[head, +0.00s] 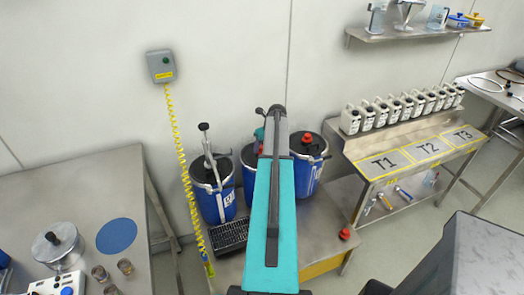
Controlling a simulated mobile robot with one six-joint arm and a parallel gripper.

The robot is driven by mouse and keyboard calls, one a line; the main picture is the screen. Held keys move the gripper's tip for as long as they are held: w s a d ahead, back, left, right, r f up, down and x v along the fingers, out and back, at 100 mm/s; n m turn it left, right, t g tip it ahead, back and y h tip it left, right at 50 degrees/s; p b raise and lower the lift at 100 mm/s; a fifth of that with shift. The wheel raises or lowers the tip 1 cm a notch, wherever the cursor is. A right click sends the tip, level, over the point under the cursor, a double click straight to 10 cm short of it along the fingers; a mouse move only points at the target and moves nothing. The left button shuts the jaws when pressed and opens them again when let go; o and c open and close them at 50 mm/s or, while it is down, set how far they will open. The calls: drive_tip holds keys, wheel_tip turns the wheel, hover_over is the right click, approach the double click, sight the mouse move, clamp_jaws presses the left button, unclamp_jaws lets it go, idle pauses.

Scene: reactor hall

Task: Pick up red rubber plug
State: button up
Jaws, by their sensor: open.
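A small red plug (345,234) sits on the low steel bench (318,238) in front of the blue drums, close to the bench's right front corner. It stands apart from the drums, and nothing is touching it. My teal arm link rises through the middle of the head view, to the left of the plug. I cannot make out my gripper or its fingers in this view.
Blue drums (308,170) stand behind the plug; one has a hand pump (209,165). A shelf marked T1 to T3 (420,150) holds several white canisters. A left table (50,195) carries a pot (58,245) and a blue disc (116,235). A yellow coiled hose (185,180) hangs from a wall box.

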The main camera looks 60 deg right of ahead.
idle(0.3)
drive_tip(key=c, duration=1.1)
drive_tip(key=shift+r, duration=0.25)
drive_tip(key=shift+r+b, duration=0.65)
drive_tip(key=shift+r, duration=0.2)
drive_tip(key=shift+s+a+r+b, duration=0.15)
drive_tip(key=shift+s+r+b, duration=0.2)
drive_tip(key=shift+r, duration=0.25)
drive_tip(key=s+a+b, duration=0.1)
drive_tip(key=s, duration=0.4)
drive_tip(key=s+a+r+b, duration=0.1)
drive_tip(key=s, duration=0.4)
drive_tip(key=s+a+b, duration=0.2)
drive_tip(key=s, duration=0.2)
drive_tip(key=shift+s+r, duration=0.35)
drive_tip(key=shift+s, duration=0.05)
